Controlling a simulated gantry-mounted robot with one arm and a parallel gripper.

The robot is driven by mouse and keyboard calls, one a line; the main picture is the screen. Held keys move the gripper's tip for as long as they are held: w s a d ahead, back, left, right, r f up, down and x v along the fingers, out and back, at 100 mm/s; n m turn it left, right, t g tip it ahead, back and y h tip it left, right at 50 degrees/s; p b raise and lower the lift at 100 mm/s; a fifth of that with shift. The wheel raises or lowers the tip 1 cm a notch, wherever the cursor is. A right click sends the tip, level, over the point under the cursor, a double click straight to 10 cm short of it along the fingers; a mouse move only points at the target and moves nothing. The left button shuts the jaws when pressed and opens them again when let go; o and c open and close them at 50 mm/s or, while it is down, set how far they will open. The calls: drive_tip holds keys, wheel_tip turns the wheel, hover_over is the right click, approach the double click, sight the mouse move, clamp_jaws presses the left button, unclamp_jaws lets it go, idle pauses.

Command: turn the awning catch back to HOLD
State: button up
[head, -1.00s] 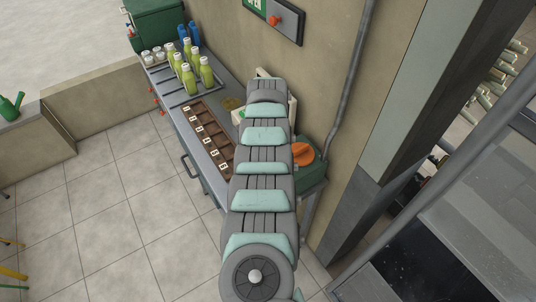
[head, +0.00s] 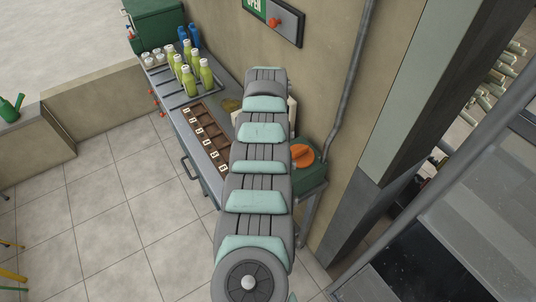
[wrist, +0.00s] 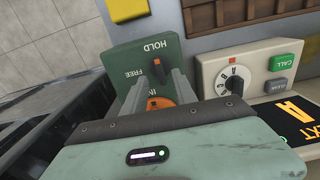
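In the head view my arm hides the gripper.
Right of the green panel is a beige box with a white-marked dial (wrist: 235,80) and a green CALL button (wrist: 283,62). A counter holds green bottles (head: 190,80) and a compartment tray (head: 206,138). A green box with an orange knob (head: 303,157) stands near the wall.

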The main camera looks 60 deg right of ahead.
wheel_tip(320, 180, up, 7)
idle(0.7)
